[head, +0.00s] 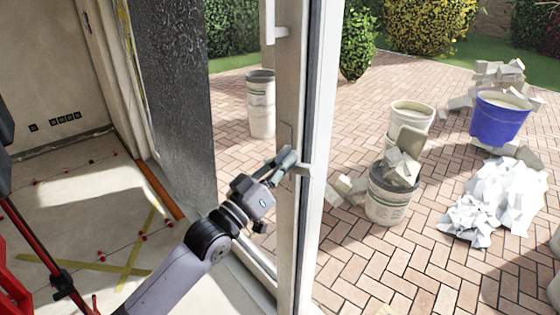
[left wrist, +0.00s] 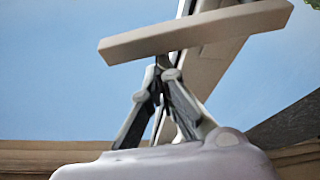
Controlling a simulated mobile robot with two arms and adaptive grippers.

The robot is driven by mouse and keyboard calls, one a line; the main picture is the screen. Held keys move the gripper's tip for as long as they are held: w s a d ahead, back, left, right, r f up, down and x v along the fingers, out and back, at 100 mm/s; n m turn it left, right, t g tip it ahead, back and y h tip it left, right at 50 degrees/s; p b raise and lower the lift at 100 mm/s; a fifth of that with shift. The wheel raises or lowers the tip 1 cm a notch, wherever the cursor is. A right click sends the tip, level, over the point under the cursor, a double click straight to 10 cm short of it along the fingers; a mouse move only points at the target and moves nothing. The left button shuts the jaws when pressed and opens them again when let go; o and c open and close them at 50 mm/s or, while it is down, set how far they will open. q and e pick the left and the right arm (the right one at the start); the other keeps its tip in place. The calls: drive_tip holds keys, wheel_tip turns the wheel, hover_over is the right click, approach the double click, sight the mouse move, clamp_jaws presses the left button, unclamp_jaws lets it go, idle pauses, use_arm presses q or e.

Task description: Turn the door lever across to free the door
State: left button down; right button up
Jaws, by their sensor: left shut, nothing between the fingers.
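The door lever (left wrist: 215,28) is a pale bar in the left wrist view, lying crosswise and slightly tilted, its right end higher. It stands out from the light door frame (left wrist: 215,70). In the head view only a small pale part of the lever (head: 301,169) shows beside my gripper. My left gripper (head: 286,155) is shut and empty at the door's edge. In the left wrist view its fingertips (left wrist: 164,68) meet just below the bar, left of its middle; whether they touch it I cannot tell. My right gripper is not in view.
A dark textured panel (head: 172,95) stands left of the door. Indoor floor (head: 80,195) carries yellow tape.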

sight(299, 174)
use_arm(q)
drive_tip(key=shift+s+d+f+b, duration=0.2)
drive_tip(key=shift+s+d+f, duration=0.1)
drive_tip(key=shift+f, duration=0.35)
drive_tip(key=shift+s+d+f+b, duration=0.15)
drive_tip(key=shift+s+f, duration=0.1)
drive_tip(key=shift+f, duration=0.4)
drive_tip(key=shift+s+f, duration=0.15)
drive_tip(key=shift+f, duration=0.35)
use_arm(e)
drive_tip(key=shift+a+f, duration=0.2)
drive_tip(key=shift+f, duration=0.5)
use_arm(q)
drive_tip(key=shift+d+f, duration=0.1)
drive_tip(key=shift+f, duration=0.25)
wheel_tip(299, 174, up, 5)
drive_tip(key=p, duration=0.3)
drive_tip(key=w+a+b+v, duration=0.1)
drive_tip(key=v, duration=0.9)
drive_tip(key=shift+b, duration=0.4)
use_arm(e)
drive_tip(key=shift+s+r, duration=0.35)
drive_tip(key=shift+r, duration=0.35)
use_arm(q)
drive_tip(key=shift+f, duration=0.1)
